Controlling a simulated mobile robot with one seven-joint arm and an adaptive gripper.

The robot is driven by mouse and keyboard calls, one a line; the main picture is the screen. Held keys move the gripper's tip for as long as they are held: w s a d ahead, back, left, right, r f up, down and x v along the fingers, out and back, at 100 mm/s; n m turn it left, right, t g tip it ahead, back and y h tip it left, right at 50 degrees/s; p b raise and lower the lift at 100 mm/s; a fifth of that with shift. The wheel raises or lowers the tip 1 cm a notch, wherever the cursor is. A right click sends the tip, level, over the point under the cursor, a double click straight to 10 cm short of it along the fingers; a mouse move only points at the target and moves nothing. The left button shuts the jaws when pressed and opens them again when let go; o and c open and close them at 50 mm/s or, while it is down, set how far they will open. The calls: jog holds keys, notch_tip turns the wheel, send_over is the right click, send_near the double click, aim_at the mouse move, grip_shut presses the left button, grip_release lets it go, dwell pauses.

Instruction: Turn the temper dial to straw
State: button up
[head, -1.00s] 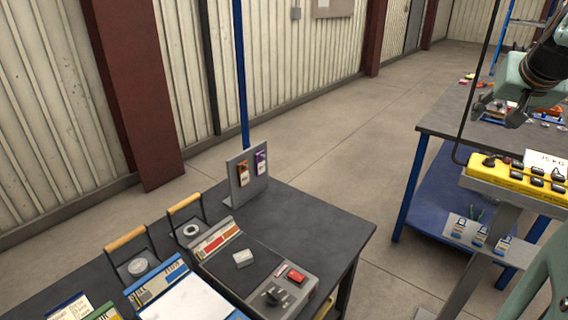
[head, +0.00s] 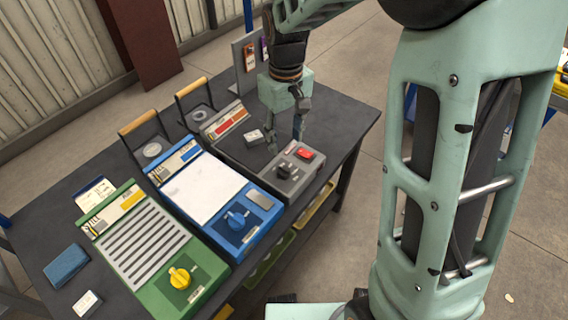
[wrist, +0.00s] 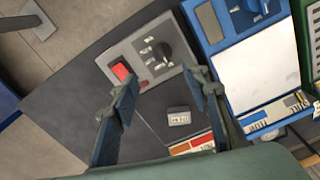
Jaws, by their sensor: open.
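Three units with dials stand side by side on the dark bench. The grey unit (head: 310,171) has a black dial (head: 285,171) and a red rocker (head: 304,154). The blue unit (head: 262,222) has a blue dial (head: 236,219). The green unit (head: 207,268) has a yellow dial (head: 180,278). I cannot read which is the temper dial or find the straw mark. My gripper (head: 286,140) is open, empty, pointing down over the grey unit. In the wrist view the black dial (wrist: 164,53) lies beyond and between the open fingertips (wrist: 160,80), apart from them.
A small pale block (head: 254,137) lies on the grey unit's dark plate. An upright grey stand with tags (head: 241,52) is behind my gripper. Wooden-handled holders (head: 138,122) stand at the back. A blue box (head: 66,264) lies at the left. Bare bench shows right of the grey unit.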

aim_at(284, 167)
notch_tip(284, 167, down, 11)
jog(key=shift+s+a+b, duration=0.15)
jog(key=shift+b, duration=0.65)
jog(key=c, duration=1.2)
jog(key=shift+o, duration=0.2)
